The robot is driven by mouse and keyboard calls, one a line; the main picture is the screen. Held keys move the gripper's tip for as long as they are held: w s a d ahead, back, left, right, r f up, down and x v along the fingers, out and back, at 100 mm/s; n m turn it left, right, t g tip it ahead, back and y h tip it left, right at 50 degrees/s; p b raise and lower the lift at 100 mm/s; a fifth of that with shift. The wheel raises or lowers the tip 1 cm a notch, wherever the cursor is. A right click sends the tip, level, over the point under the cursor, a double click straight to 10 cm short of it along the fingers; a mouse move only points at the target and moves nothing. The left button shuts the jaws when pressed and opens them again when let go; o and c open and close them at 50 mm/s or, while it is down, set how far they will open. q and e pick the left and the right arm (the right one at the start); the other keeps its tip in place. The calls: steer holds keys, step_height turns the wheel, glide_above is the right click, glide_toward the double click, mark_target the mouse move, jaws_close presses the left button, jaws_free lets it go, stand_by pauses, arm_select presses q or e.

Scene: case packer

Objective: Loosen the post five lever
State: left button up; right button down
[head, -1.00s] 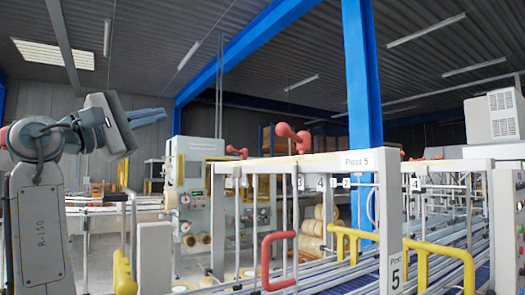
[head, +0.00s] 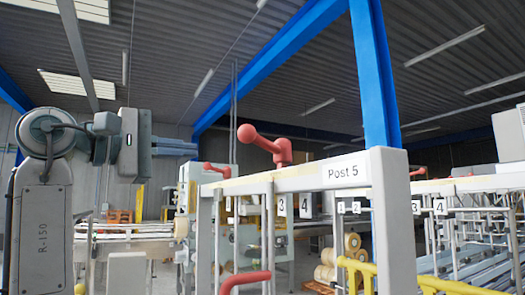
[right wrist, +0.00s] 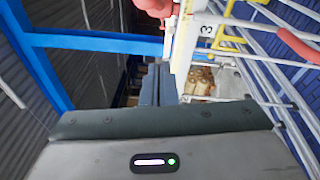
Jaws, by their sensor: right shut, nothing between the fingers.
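The post five lever (head: 268,143) is a red lever with a round knob at its left end. It stands on top of the cream beam beside the white "Post 5" label (head: 345,172). My right gripper (head: 182,148) is level at the left of the head view, pointing right, apart from the lever in the picture. Its fingers (right wrist: 157,82) are shut and empty in the right wrist view. A red lever end (right wrist: 155,6) shows at that view's top edge, beyond the fingertips; I cannot tell which lever. My left gripper is not in view.
A second red lever (head: 214,169) stands farther back. A red bent handle (head: 246,281) and yellow rails (head: 358,268) are low at the front. A blue column (head: 376,80) rises behind the post. Numbered rods hang below the beam.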

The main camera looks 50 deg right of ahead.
mark_target(266, 148)
steer(key=s+d+r+p, duration=0.1)
steer(key=s+d+p, duration=0.4)
steer(key=d, duration=0.4)
steer(key=shift+d+p, duration=0.15)
steer(key=shift+p, duration=0.75)
